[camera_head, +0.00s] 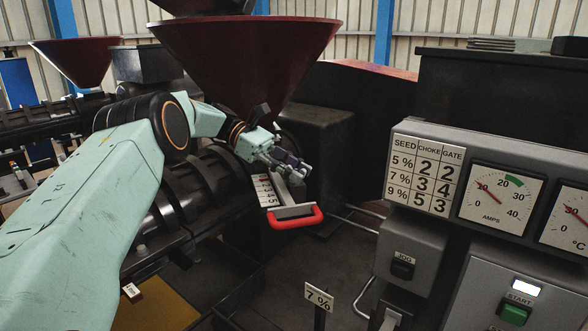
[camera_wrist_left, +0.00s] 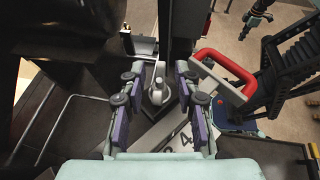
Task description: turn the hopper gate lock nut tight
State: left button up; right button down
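The dark red hopper (camera_head: 245,60) stands above the press. Below it is the gate with a red handle (camera_head: 296,219), which also shows in the wrist view (camera_wrist_left: 228,66). A white number scale (camera_head: 266,190) lies beside the gate; part of it shows in the wrist view (camera_wrist_left: 178,141). A small silver lock nut with a lever (camera_wrist_left: 158,92) sits in the middle of the wrist view. My left gripper (camera_head: 290,170) is at the gate. Its two fingers (camera_wrist_left: 160,88) are apart, one on each side of the nut. I cannot tell whether they touch it. My right gripper is not seen.
A control panel with a seed, choke and gate chart (camera_head: 425,175) and dials (camera_head: 500,198) stands at the right. A "7 %" sign (camera_head: 319,297) stands at the front. A dark block (camera_head: 318,145) is just behind the gripper. Floor below the red handle is open.

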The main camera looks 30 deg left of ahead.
aim_at(294, 166)
pick_arm(q)
jog(key=shift+a+r, duration=0.1)
jog(key=shift+r, duration=0.2)
notch_tip(294, 166, up, 8)
jog(key=shift+r, duration=0.75)
jog(key=shift+o, duration=0.3)
